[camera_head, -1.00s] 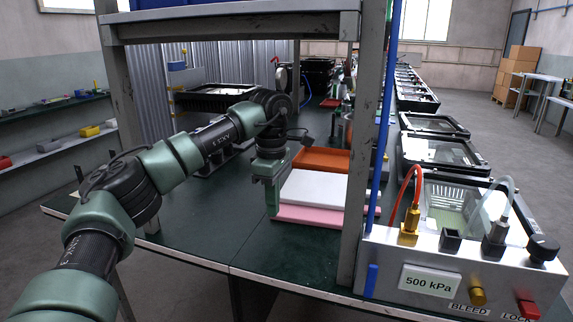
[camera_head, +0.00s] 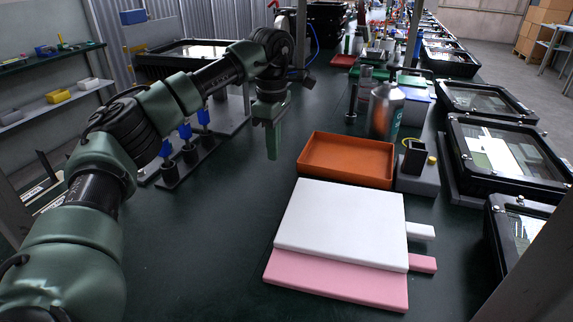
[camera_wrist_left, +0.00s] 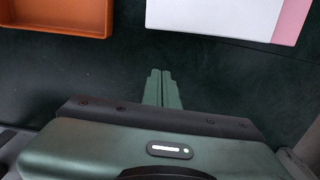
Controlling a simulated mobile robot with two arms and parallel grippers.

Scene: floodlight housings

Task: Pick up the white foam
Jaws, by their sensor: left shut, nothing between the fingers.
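The white foam (camera_head: 343,222) is a flat slab lying on top of a pink foam slab (camera_head: 335,285) on the dark green table. A small white strip and a small pink strip stick out past its right side. My left gripper (camera_head: 272,155) hangs above the table to the left of the orange tray and up-left of the white foam, fingers pointing down. In the left wrist view the fingers (camera_wrist_left: 161,74) are closed together and empty, and the white foam (camera_wrist_left: 215,15) lies beyond them, apart from them. My right gripper is not in view.
An orange tray (camera_head: 346,160) sits just behind the foam. A grey block (camera_head: 418,176) and a metal bottle (camera_head: 385,110) stand behind and right. Black-framed floodlight housings (camera_head: 505,152) line the right side. The table left of the foam is clear.

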